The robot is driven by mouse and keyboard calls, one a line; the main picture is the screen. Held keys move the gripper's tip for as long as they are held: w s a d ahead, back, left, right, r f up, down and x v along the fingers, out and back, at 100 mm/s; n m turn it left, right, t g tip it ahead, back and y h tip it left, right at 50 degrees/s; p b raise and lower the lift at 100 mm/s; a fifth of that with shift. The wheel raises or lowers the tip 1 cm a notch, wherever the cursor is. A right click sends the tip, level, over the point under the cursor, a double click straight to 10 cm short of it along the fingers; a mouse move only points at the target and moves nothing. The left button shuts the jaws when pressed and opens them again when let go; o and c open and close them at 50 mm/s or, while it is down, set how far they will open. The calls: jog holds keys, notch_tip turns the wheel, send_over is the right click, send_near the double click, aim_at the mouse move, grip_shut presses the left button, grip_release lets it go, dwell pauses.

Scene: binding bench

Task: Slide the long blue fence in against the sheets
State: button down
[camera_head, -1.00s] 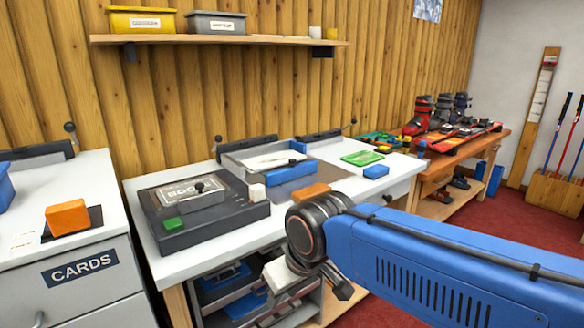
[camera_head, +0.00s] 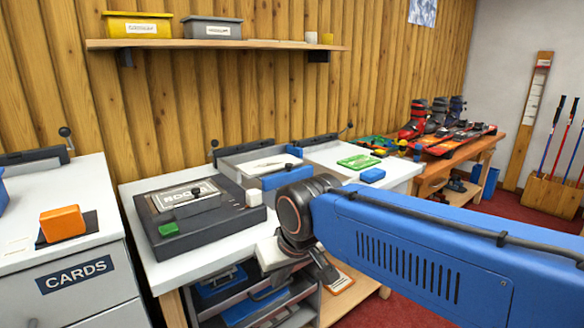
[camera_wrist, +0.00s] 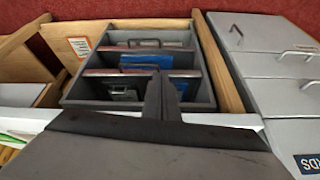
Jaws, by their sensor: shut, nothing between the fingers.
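The long blue fence (camera_head: 285,178) lies along the near side of a grey-walled jig (camera_head: 232,163) on the white bench, in the head view. White sheets (camera_head: 268,163) lie in the jig behind the fence. I cannot tell how wide the gap between them is. My gripper (camera_head: 322,268) is low in front of the bench, apart from the fence, and my arm covers the fence's near right surroundings. In the wrist view my gripper's dark fingers (camera_wrist: 164,98) are together with nothing between them. The fence is not identifiable there.
A dark binding machine (camera_head: 195,217) with a green button stands left of the jig. A green item (camera_head: 358,162) and a blue block (camera_head: 372,175) lie to the right. Below the bench is a shelf unit (camera_wrist: 205,95) with compartments. Grey card drawers (camera_head: 80,275) stand left.

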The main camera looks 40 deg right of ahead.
jog(key=w+d+r+m+h, duration=0.2)
jog(key=w+d+r+m, duration=0.7)
jog(key=d, duration=0.3)
jog(key=w+d+r+m+h, duration=0.2)
jog(key=w+d+r+m, duration=0.4)
jog(key=w+d+r, duration=0.5)
jog(key=shift+t, duration=0.4)
jog(key=x, duration=1.1)
jog(key=shift+w+d+f, duration=0.15)
jog(key=shift+d, duration=0.15)
jog(key=shift+w, duration=2)
jog(key=w, duration=1.5)
jog(key=shift+w, duration=0.15)
